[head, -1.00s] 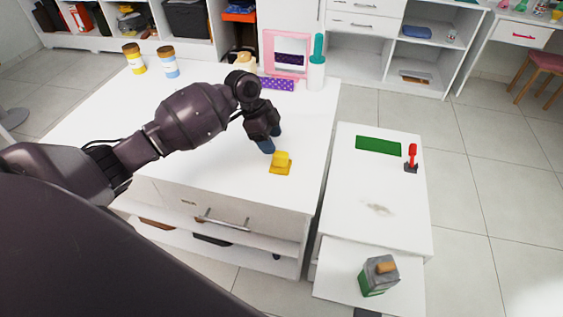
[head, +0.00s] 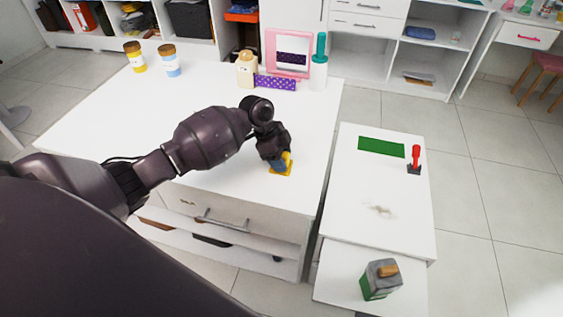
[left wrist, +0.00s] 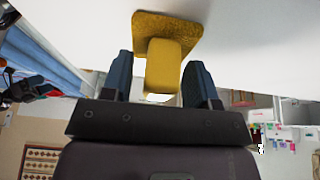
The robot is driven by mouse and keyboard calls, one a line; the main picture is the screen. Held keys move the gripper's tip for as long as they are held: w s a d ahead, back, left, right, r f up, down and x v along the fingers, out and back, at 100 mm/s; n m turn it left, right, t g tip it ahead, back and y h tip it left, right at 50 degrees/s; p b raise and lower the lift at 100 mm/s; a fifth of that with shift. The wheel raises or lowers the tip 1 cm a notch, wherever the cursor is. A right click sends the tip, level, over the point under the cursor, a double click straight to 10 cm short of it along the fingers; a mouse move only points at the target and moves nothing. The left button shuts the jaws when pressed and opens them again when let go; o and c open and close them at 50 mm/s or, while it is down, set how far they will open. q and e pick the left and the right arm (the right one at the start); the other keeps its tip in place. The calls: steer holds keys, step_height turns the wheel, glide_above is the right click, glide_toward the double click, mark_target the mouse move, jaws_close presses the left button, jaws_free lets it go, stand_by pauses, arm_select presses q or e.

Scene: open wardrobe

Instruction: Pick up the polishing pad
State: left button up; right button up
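The yellow polishing pad (head: 287,170) lies on the white cabinet top near its front right corner. It has a flat square base and a raised block handle. My left gripper (head: 281,163) is down at the pad and partly hides it in the head view. In the left wrist view the pad (left wrist: 165,35) shows its base against the white surface, with its handle between the two fingers of my left gripper (left wrist: 163,85). The fingers are open, with gaps visible on both sides of the handle. My right gripper is not in view.
Bottles, a purple box (head: 275,83) and a pink mirror frame (head: 270,50) stand at the back. The middle of the top is clear.

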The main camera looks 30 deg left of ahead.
arm_select(q)
steer(key=c, duration=0.8)
steer(key=shift+r, duration=0.55)
step_height(320, 180, up, 19)
steer(key=p, duration=0.3)
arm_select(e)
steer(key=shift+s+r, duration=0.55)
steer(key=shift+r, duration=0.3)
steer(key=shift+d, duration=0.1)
